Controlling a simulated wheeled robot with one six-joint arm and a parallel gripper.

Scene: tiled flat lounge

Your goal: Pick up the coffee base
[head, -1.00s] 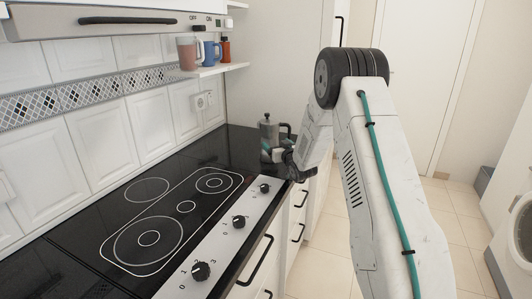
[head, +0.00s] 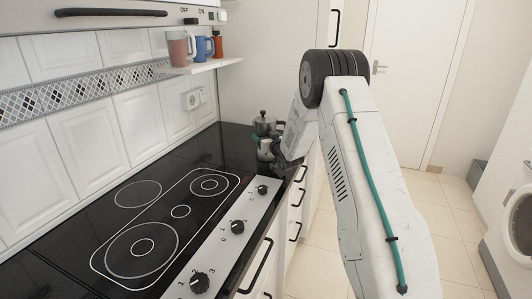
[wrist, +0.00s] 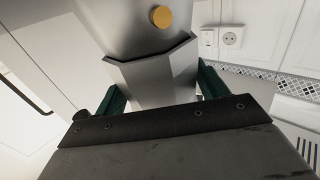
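The coffee base appears as part of a grey metal moka pot (head: 263,125) standing upright at the far end of the black counter. In the wrist view, the faceted metal pot (wrist: 155,72) and its round brass valve (wrist: 161,17) fill the top middle, seemingly upside down. My gripper (wrist: 163,90) is open, with one green finger on each side of the pot. I cannot tell whether either finger touches it. In the head view, my gripper (head: 270,138) is at the pot and covers part of its lower body.
A black hob (head: 165,220) with a row of knobs (head: 237,227) lies nearer on the counter. A shelf (head: 203,66) with several cups hangs above. Drawers with black handles (head: 256,266) front the counter.

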